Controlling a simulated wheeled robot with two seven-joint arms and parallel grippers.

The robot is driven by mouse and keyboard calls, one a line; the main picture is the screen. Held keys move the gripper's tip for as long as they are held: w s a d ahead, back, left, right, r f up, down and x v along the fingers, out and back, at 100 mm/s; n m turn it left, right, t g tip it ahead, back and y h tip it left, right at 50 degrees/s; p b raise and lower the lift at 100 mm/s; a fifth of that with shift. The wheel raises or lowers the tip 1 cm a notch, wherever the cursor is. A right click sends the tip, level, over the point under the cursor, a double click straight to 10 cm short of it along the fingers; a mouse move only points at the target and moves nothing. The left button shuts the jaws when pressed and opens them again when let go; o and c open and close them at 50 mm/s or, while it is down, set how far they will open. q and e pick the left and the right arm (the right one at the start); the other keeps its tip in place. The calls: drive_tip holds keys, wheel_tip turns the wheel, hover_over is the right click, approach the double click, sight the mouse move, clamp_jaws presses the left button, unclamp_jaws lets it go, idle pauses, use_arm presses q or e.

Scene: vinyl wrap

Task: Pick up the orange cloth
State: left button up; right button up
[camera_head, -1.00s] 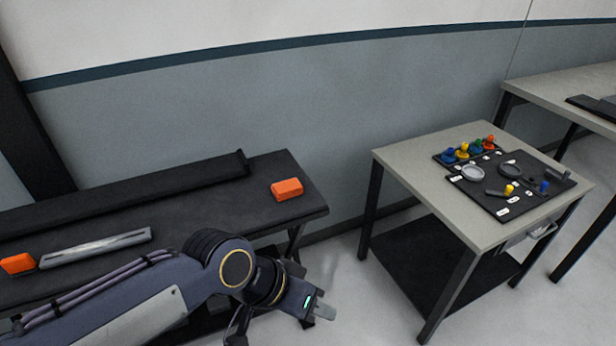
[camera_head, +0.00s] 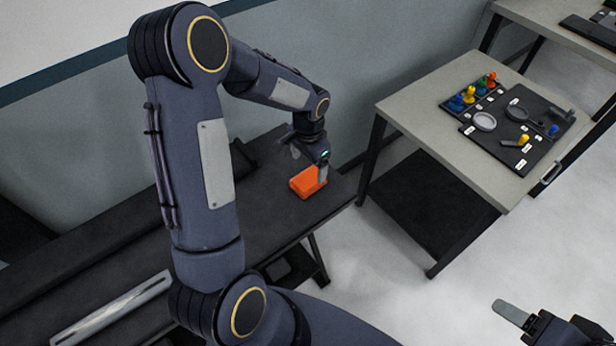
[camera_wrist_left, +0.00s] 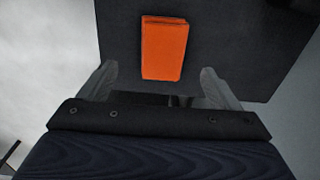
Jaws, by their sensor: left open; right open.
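The orange cloth (camera_head: 304,185) is a folded block lying on the dark table (camera_head: 262,215) near its right end. My left gripper (camera_head: 310,166) is open above and beside it, with one finger overlapping the cloth in the head view. In the left wrist view the cloth (camera_wrist_left: 164,50) lies ahead and between the lines of the two open fingers (camera_wrist_left: 158,78), with nothing held. I cannot tell whether a finger touches it. My right gripper (camera_head: 513,314) shows in part at the lower right of the head view, away from the tables, and is open.
A long pale tool (camera_head: 112,308) lies on the dark table at lower left. A dark raised strip runs along its back, partly behind my left arm. A grey table (camera_head: 440,95) with a black board (camera_head: 520,130) of coloured pieces stands to the right, across a floor gap.

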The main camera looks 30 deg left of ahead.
sight(308, 180)
use_arm(q)
drive_tip(key=f, duration=0.3)
drive_tip(key=f+p, duration=0.1)
drive_tip(key=f, duration=0.2)
drive_tip(key=shift+a+f+p, duration=0.2)
drive_tip(key=shift+f+p, duration=0.1)
drive_tip(key=shift+f, duration=0.45)
drive_tip(key=c, duration=1.1)
drive_tip(key=shift+r, duration=0.1)
drive_tip(key=shift+w+r+b, duration=0.1)
drive_tip(key=shift+r+b, duration=0.25)
drive_tip(key=shift+r, duration=0.15)
drive_tip(key=s+d+r+b, duration=0.1)
drive_tip(key=s+d+r, duration=0.1)
drive_tip(key=d+r, duration=0.2)
drive_tip(key=s+d+r+b, duration=0.1)
drive_tip(key=s+d+r, duration=0.2)
drive_tip(key=d+r, duration=0.1)
drive_tip(key=s+d+r+b, duration=0.1)
drive_tip(key=s+d+r, duration=0.2)
drive_tip(key=r, duration=0.1)
drive_tip(key=shift+d+b, duration=0.35)
drive_tip(key=shift+d, duration=0.05)
drive_tip(key=shift+f, duration=0.1)
